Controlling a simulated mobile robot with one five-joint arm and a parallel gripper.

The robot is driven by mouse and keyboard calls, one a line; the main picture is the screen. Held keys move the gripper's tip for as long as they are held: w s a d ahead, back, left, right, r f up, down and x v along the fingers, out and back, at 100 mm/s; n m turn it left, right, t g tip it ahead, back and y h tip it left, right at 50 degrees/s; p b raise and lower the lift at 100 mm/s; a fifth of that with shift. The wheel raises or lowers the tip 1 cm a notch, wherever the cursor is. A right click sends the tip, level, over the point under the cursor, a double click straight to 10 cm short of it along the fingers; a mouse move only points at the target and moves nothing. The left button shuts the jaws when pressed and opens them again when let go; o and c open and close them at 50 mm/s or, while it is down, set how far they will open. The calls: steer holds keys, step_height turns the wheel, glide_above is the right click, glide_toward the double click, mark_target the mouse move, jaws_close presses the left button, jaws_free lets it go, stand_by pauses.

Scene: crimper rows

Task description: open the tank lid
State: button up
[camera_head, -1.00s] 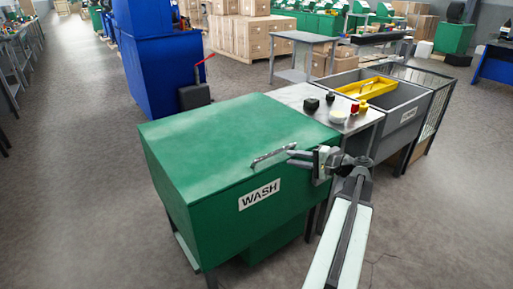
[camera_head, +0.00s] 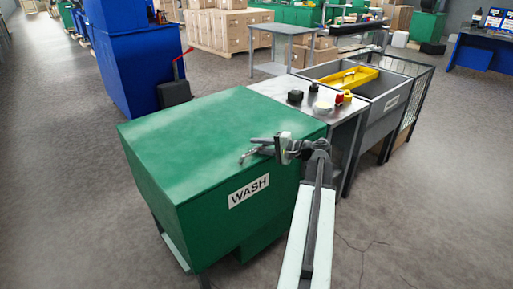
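The green tank (camera_head: 185,205) with a white WASH label stands in the centre left. Its green lid (camera_head: 195,130) lies flat and closed on top. A grey bar handle (camera_head: 246,157) is on the lid near its front right edge; the fingers hide much of it. My gripper (camera_head: 262,147) reaches in from the right, with its fingers at the handle. Whether they touch or grip the bar is too small to tell. My arm runs down to the bottom of the view.
A metal table (camera_head: 274,89) with small bottles and a black block adjoins the tank on the right. Beyond it is a grey sink (camera_head: 385,100) with a yellow tray (camera_head: 350,77). A blue cabinet (camera_head: 135,65) stands behind. Floor is open at left and front right.

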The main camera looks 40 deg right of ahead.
steer(key=shift+w, duration=0.1)
jaws_close()
stand_by(1.4)
